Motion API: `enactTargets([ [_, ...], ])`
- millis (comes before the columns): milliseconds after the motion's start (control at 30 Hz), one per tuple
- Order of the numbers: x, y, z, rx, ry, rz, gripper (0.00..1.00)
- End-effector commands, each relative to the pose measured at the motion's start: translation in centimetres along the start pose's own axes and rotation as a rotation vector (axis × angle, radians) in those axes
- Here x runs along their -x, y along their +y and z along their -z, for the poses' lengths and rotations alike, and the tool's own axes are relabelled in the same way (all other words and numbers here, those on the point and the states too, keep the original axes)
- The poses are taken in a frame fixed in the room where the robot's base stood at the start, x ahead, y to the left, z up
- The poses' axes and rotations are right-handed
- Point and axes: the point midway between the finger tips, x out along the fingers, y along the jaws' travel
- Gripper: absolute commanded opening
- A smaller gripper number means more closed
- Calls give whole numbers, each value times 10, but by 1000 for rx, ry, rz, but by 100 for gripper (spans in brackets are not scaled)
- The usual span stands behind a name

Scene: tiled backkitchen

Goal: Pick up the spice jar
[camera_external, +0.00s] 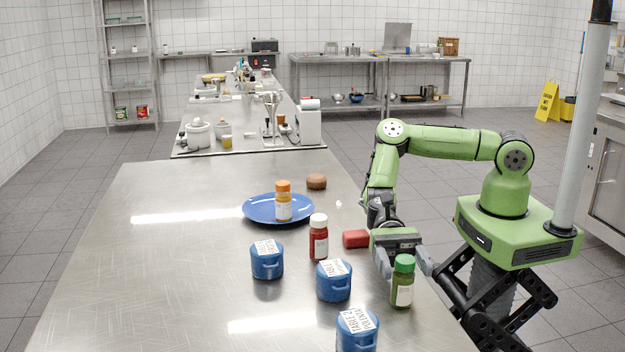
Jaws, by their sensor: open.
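A spice jar with a green lid and green contents (402,291) stands upright near the right edge of the steel table (150,260). My gripper (405,266) is open and points down at this jar, its fingers to either side of the lid in the picture. I cannot tell whether the jar is between the fingers or just in front of them. Another jar, with a white lid and red contents (318,242), stands to the left. A third jar, with an orange lid (283,205), stands on a blue plate (258,212).
Blue lidded pots with labels stand left of the green-lidded jar (267,265), (333,286) and at the front (357,334). A red block (356,239) lies behind it, close to my gripper. A brown round item (316,182) lies farther back. The table's left side is clear.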

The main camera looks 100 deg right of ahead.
Motion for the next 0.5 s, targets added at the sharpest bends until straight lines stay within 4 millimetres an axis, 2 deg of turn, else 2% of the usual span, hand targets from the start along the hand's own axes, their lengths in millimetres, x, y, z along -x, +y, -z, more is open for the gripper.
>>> enactTargets([
  [67,0,0,0,0,0,0,70],
  [400,1,0,0,0,0,0,18],
  [467,1,0,0,0,0,0,9],
  [500,1,0,-1,1,-1,0,9],
])
